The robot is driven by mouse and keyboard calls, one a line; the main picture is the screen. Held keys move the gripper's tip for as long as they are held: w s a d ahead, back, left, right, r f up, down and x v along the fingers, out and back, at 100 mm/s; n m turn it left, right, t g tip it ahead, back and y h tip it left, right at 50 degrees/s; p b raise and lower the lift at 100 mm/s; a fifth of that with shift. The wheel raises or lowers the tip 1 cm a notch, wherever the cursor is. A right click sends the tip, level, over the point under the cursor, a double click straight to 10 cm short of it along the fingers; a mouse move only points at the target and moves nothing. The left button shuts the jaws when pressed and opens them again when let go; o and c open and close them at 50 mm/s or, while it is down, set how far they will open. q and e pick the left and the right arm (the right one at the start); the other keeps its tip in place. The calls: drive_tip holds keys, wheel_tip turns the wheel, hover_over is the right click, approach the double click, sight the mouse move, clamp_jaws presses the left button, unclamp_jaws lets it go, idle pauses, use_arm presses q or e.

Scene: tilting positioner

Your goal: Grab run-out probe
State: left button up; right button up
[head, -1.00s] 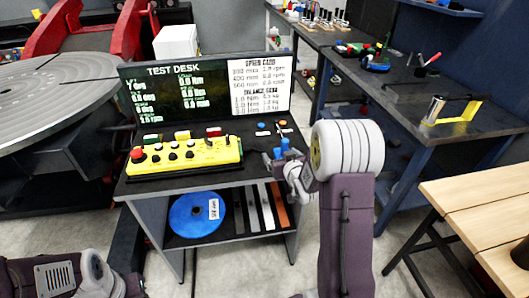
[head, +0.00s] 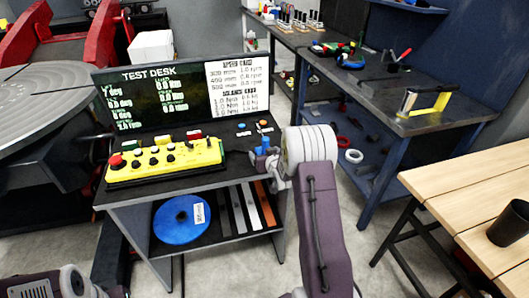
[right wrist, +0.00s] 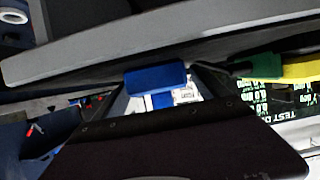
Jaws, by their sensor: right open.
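My right gripper (head: 264,146), with blue fingertips, is open at the right front edge of the test desk (head: 225,172), just below a small blue disc (head: 241,126) and an orange disc (head: 263,122) on its top. I cannot tell whether either belongs to the run-out probe; I cannot pick the probe out for sure. In the right wrist view a blue fingertip pad (right wrist: 155,78) shows, with no object clearly between the fingers. My left arm shows at the bottom left of the head view, but its gripper is out of view.
A yellow control box (head: 165,163) with knobs sits on the desk before the screen (head: 150,97). A blue disc (head: 175,222) lies on the shelf below. A blue-framed workbench (head: 430,121) and a wooden table (head: 460,180) with a black cup (head: 508,225) stand at right.

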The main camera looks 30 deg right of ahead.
drive_tip(key=shift+w+f, duration=0.1)
drive_tip(key=shift+w, duration=0.15)
drive_tip(key=shift+s, duration=0.1)
drive_tip(key=shift+c, duration=0.3)
clamp_jaws()
drive_tip(key=shift+r, duration=0.2)
drive_tip(key=shift+r, duration=0.25)
wheel_tip(320, 180, up, 18)
drive_tip(key=p, duration=0.3)
drive_tip(key=shift+f+p, duration=0.25)
drive_tip(key=shift+p, duration=0.05)
